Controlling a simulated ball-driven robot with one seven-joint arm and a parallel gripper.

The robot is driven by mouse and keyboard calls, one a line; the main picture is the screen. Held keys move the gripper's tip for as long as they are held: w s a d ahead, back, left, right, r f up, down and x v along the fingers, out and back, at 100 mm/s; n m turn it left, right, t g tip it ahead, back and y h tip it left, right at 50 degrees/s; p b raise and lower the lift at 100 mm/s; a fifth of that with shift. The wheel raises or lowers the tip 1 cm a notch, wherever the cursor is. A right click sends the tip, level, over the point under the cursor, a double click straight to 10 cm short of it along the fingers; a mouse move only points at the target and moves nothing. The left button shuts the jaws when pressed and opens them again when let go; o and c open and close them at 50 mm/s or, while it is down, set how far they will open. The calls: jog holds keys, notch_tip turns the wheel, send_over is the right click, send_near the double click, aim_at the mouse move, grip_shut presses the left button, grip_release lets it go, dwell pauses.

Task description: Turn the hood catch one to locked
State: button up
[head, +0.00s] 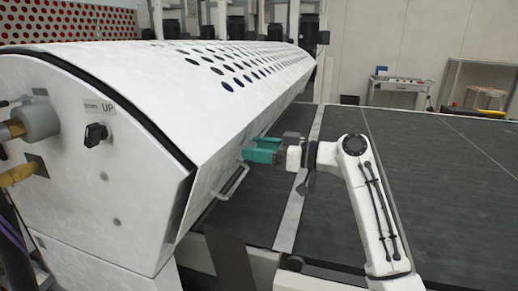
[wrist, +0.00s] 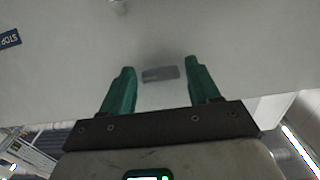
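The white hood (head: 200,105) fills the left of the head view. My gripper (head: 250,152), with teal fingers, is at the hood's lower front face. In the wrist view my gripper (wrist: 160,67) is open, its two fingers wide apart and facing the pale hood panel. A small dark grey flat piece (wrist: 160,74), possibly the hood catch, lies on the panel between the fingers. The fingers show a gap on both sides of it. I cannot tell whether it is locked. In the head view the catch is not discernible.
A metal bar handle (head: 232,182) is on the hood just below and left of my gripper. The dark conveyor bed (head: 440,170) stretches right. A black switch (head: 96,132) is on the end panel.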

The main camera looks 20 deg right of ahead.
jog(key=c, duration=0.8)
jog(key=shift+f, duration=0.1)
jog(key=shift+c, duration=0.2)
jog(key=shift+b, duration=0.5)
jog(key=n+t+h+b, duration=0.1)
jog(key=n+t+b, duration=0.1)
jog(key=b, duration=0.5)
jog(key=n+t+h+b, duration=0.1)
jog(key=n+t+b, duration=0.1)
jog(key=b, duration=0.5)
jog(key=shift+s+a+f+n+t+h+b, duration=0.15)
jog(key=shift+f+n+t+h+b, duration=0.15)
jog(key=shift+f+n+h+b, duration=0.15)
jog(key=n+t+b, duration=0.2)
jog(key=n+b, duration=0.1)
jog(key=b, duration=0.2)
jog(key=n+t+b, duration=0.1)
jog(key=n+b, duration=0.2)
jog(key=b, duration=0.2)
jog(key=shift+a+r+t+h, duration=0.1)
jog(key=shift+r+t+h, duration=0.05)
jog(key=shift+t+h, duration=0.25)
jog(key=shift+n, duration=0.25)
